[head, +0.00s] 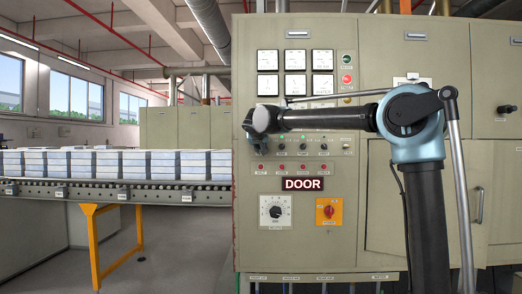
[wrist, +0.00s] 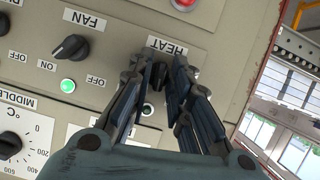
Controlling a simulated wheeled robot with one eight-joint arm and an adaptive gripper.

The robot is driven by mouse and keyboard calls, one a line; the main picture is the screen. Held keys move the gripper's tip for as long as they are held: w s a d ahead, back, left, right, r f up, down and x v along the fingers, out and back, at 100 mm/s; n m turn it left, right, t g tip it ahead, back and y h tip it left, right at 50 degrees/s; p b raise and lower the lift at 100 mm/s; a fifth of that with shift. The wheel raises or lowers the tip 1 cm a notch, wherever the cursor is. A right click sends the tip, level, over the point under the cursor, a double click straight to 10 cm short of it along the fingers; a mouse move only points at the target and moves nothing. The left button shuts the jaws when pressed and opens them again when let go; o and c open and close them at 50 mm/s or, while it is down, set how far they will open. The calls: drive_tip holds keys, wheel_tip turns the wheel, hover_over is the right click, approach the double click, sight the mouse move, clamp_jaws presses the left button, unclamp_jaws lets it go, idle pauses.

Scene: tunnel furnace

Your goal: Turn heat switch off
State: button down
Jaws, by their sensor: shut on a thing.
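The heat switch (wrist: 158,76) is a small dark knob on the beige panel, below the upside-down HEAT label (wrist: 167,46) in the wrist view. My gripper (wrist: 158,72) is shut on the knob, with a dark finger on either side that hides most of it. Its exact turn cannot be told. A small lamp (wrist: 147,110) shows partly between the fingers. In the head view, my gripper (head: 258,148) is at the left edge of the control panel, and my own arm hides the heat switch.
The fan switch (wrist: 70,48) sits beside it, with a lit green lamp (wrist: 68,86). A temperature dial (wrist: 12,145) is at the lower left. In the head view, an orange-plated switch (head: 329,212) and a dial (head: 275,211) are lower. A loaded conveyor (head: 120,190) stands left.

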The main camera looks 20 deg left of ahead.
drive_tip(key=n+h, duration=0.1)
drive_tip(key=n, duration=0.1)
drive_tip(key=n+t+h, duration=0.1)
drive_tip(key=shift+a+f+n+h, duration=0.1)
drive_tip(key=shift+f+n+h, duration=0.05)
drive_tip(key=shift+n+h, duration=0.2)
idle(0.4)
drive_tip(key=c, duration=1.7)
unclamp_jaws()
drive_tip(key=shift+s, duration=0.1)
drive_tip(key=v, duration=1.1)
drive_tip(key=shift+s, duration=0.3)
